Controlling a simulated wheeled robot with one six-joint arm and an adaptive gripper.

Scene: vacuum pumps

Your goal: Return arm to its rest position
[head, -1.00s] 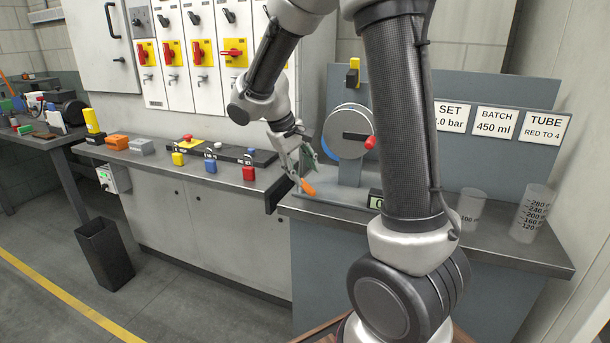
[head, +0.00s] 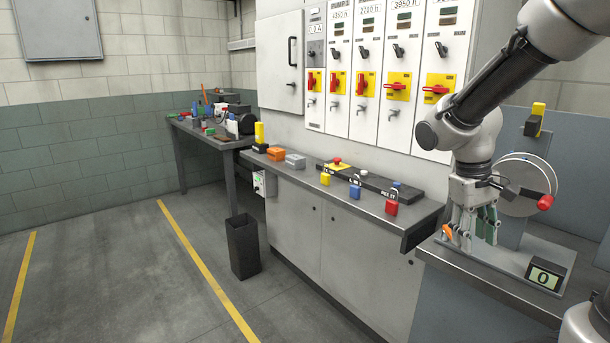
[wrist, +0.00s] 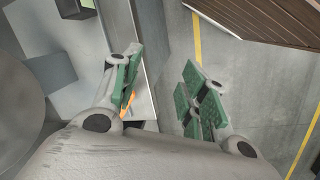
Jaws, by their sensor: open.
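My gripper (head: 474,230) hangs fingers-down in the head view, in front of the drum with the red knob and above the right bench. It is open and empty. In the wrist view its two green-padded fingers (wrist: 160,92) stand apart, with bench edge and floor between and beyond them. A small orange thing (head: 447,232) shows just left of the fingers in the head view; it is partly hidden behind a finger in the wrist view. I cannot tell how far it is from the gripper.
The drum (head: 519,184) and a display reading 0 (head: 545,277) stand on the right bench. The long bench (head: 415,222) holds coloured padlocks and boxes below a switch cabinet (head: 385,70). A black bin (head: 243,248) stands on the floor. Floor at left is clear.

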